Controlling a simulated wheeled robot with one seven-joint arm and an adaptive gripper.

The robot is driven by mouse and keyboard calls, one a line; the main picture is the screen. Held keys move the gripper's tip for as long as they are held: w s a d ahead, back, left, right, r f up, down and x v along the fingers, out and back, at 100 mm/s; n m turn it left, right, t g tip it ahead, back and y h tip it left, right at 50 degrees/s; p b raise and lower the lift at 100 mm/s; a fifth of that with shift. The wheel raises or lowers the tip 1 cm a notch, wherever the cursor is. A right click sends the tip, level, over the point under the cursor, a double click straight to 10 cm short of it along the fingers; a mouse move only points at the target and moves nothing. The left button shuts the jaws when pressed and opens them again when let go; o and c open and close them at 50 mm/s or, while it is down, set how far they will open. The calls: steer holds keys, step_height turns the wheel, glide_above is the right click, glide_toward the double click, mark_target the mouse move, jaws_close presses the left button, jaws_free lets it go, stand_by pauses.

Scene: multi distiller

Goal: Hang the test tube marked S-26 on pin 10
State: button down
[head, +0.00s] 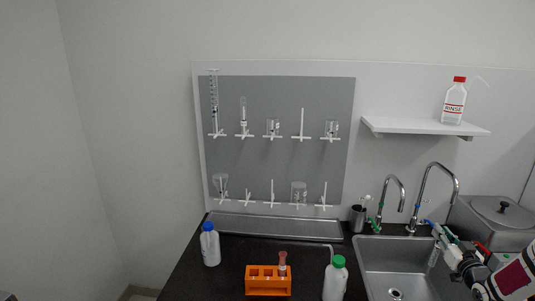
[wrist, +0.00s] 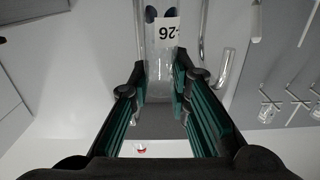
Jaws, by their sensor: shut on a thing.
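My gripper (wrist: 160,88) is shut on a clear glass test tube (wrist: 158,62) in the wrist view. The tube's white label shows "-26" upside down; its first character is cut off or unclear. In the head view my gripper (head: 440,240) is above the sink at the far right, with the tube (head: 433,257) small beside its fingers. The grey pegboard (head: 285,160) has two rows of white pins. Bare pins are the upper fourth (head: 302,124) and the lower second, third and far-right (head: 324,194). Pin numbers are too small to read.
Other glassware hangs on the remaining pins. Below stand a drip tray (head: 275,229), an orange rack (head: 268,283) with a tube, a blue-capped bottle (head: 210,246) and a green-capped bottle (head: 335,280). Taps (head: 433,180) stand between my gripper and the board. A shelf (head: 425,127) is above.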

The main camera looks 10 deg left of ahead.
steer(key=m+b, duration=0.4)
steer(key=m, duration=3.1)
steer(key=shift+m+b, duration=0.35)
steer(key=shift+m, duration=0.05)
